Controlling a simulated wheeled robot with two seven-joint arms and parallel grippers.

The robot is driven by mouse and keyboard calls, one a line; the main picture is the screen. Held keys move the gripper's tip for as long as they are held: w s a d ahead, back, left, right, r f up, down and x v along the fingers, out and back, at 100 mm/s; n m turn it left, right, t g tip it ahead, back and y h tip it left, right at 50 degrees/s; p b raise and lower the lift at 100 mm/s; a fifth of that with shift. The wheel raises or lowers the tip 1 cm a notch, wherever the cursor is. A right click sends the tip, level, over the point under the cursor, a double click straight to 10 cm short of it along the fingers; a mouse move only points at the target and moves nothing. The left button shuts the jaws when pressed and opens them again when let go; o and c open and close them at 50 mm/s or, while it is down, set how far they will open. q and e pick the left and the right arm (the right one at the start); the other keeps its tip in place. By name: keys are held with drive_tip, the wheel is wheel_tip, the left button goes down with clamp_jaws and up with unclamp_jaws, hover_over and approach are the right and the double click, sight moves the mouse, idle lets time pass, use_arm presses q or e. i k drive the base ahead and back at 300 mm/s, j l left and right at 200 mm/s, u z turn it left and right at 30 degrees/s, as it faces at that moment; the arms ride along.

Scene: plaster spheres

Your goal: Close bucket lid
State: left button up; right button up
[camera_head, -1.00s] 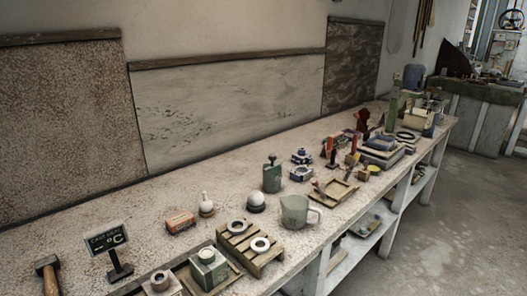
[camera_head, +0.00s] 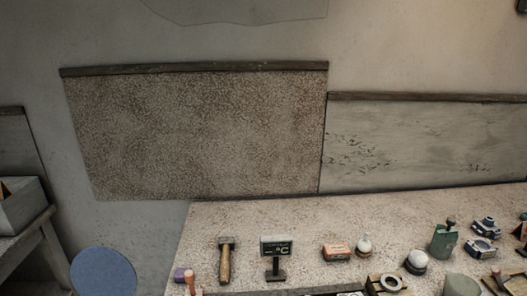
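No bucket can be made out for certain. A round flat blue disc (camera_head: 103,273) shows at the bottom left of the head view, in front of the wall and left of the workbench. It is cut off by the lower edge, and I cannot tell whether it is a lid, a seat or something else. Neither of my grippers is in view.
The workbench (camera_head: 215,222) fills the lower right, holding a hammer (camera_head: 225,262), a small sign (camera_head: 274,252), an orange box (camera_head: 336,251), a green canister (camera_head: 443,240) and a white ball (camera_head: 416,261). A grey box (camera_head: 22,206) stands on a left table.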

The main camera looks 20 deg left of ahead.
sight(99, 271)
drive_tip(key=u, duration=2.05)
